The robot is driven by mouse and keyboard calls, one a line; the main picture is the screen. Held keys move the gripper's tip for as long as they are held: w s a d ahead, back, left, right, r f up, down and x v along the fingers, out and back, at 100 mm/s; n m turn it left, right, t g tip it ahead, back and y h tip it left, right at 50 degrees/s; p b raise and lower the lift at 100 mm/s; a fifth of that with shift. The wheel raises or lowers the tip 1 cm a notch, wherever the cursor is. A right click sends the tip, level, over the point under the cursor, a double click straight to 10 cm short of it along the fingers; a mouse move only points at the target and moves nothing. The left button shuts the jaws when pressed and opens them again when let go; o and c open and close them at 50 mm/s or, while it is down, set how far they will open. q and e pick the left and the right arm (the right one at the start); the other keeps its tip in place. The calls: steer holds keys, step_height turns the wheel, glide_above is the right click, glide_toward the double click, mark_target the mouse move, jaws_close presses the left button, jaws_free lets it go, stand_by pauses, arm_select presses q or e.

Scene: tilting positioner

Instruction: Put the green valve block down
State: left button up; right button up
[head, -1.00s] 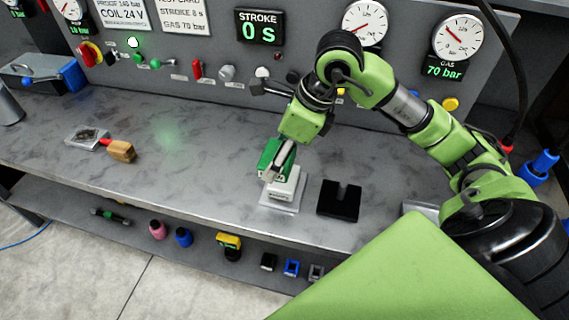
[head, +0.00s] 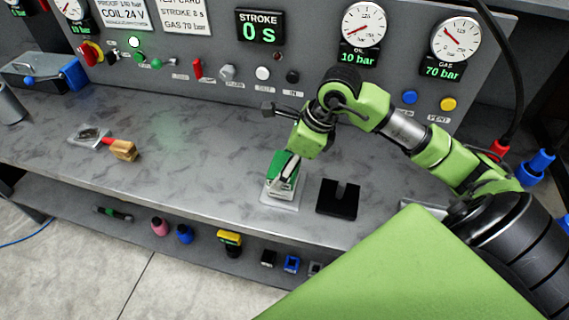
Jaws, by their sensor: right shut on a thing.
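The green valve block (head: 279,163) is at the right front of the bench, over a pale grey plate (head: 291,206). My right gripper (head: 284,178) points down and is shut on the block, covering part of it. The block is low, at the plate. Whether it rests fully on the plate cannot be told, as the fingers hide part of the contact. My left gripper is not in view.
A black notched holder (head: 338,200) stands just right of the plate. A brush with a wooden block (head: 123,150) lies left on the bench (head: 200,150). The panel with gauges (head: 364,24) rises behind. The middle of the bench is clear.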

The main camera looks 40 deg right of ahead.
steer(key=o, duration=1.8)
steer(key=shift+f, duration=0.1)
steer(key=shift+r, duration=0.25)
steer(key=b+v, duration=0.1)
steer(key=v, duration=1)
steer(key=shift+s+d+r+b, duration=0.15)
steer(key=shift+s+r+b, duration=0.05)
steer(key=shift+r+b, duration=0.2)
